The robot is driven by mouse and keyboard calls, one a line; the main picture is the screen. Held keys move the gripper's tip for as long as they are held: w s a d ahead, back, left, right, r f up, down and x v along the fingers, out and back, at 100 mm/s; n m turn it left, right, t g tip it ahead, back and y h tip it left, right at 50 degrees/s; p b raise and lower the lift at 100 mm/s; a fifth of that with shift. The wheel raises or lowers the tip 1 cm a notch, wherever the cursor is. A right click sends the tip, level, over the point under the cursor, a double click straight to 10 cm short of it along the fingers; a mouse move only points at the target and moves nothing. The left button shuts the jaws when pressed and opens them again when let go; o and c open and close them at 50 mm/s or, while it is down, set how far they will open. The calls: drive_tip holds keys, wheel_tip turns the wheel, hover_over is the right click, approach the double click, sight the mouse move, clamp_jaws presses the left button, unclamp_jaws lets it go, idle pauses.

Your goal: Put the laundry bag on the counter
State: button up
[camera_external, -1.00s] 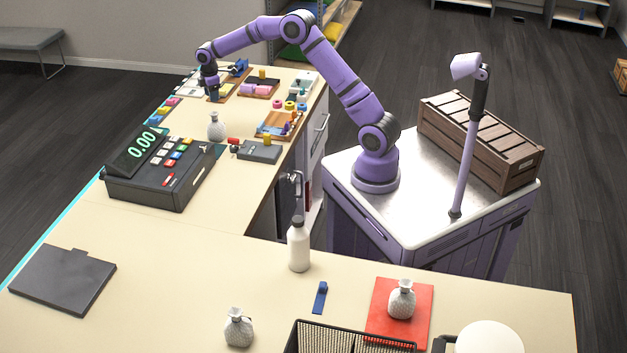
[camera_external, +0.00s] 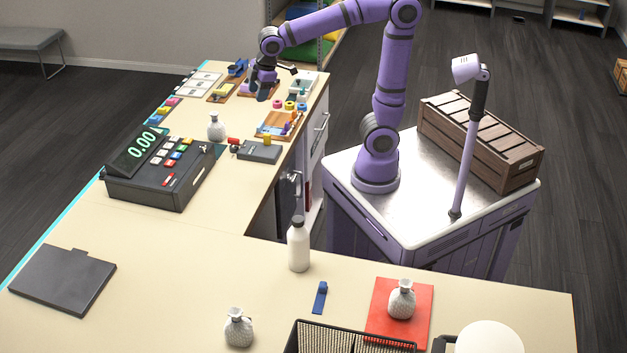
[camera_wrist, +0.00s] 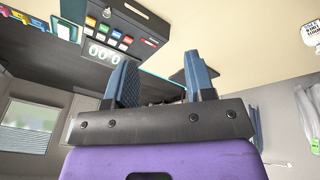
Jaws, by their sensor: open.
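Three small whitish-grey tied sacks that look like laundry bags stand upright on the counter (camera_external: 180,235). One sack (camera_external: 217,128) is behind the cash register, one (camera_external: 239,328) is at the near edge, and one (camera_external: 401,300) is on a red mat (camera_external: 385,335). I cannot tell which is the task's bag. My gripper (camera_external: 262,95) is above the far counter section, to the right of and beyond the far sack, apart from it. In the wrist view my gripper (camera_wrist: 164,82) has its two blue fingers well apart, with nothing between them.
The cash register (camera_external: 160,170) also shows in the wrist view (camera_wrist: 125,35). Small trays and coloured items crowd the far counter. A white bottle (camera_external: 299,245), a blue clip (camera_external: 320,297), a black basket (camera_external: 350,338) and a dark flat board (camera_external: 62,280) stand nearer. The middle of the near counter is clear.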

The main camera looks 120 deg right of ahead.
drive_tip(key=s+a+f+t+y, duration=0.1)
drive_tip(key=s+a+f, duration=0.3)
drive_tip(key=s+a, duration=1.1)
drive_tip(key=s+t, duration=0.1)
drive_tip(key=s, duration=0.2)
drive_tip(key=shift+s+t+y, duration=0.25)
drive_tip(key=shift+t+y, duration=0.05)
drive_tip(key=shift+y, duration=0.1)
